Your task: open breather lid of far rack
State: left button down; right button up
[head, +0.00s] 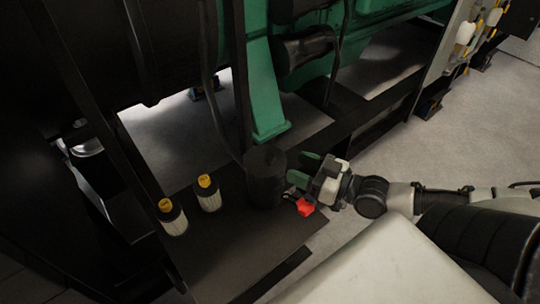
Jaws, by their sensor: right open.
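A black upright cylinder (266,178) with a flat dark top stands on the dark base plate beside the green engine leg. It may be the breather; its top looks closed, and I cannot make out a separate lid edge. My right gripper (303,169) comes in from the right and is open, with its green-tipped fingers just right of the cylinder's upper part. I cannot tell whether they touch it. A small red piece (305,207) shows just below the gripper; I cannot tell what it belongs to. My left gripper is not in view.
Two pale canisters with yellow tops, one (208,193) nearer the cylinder and one (172,217) further left, stand on the base plate (225,245). The green engine (262,90) and dark frame rails rise behind. Grey floor (400,150) is clear at the right.

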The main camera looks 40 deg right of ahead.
aim_at(270, 154)
jog(key=shift+x, duration=4.2)
jog(key=shift+d, duration=0.1)
jog(key=shift+c, duration=0.3)
grip_shut()
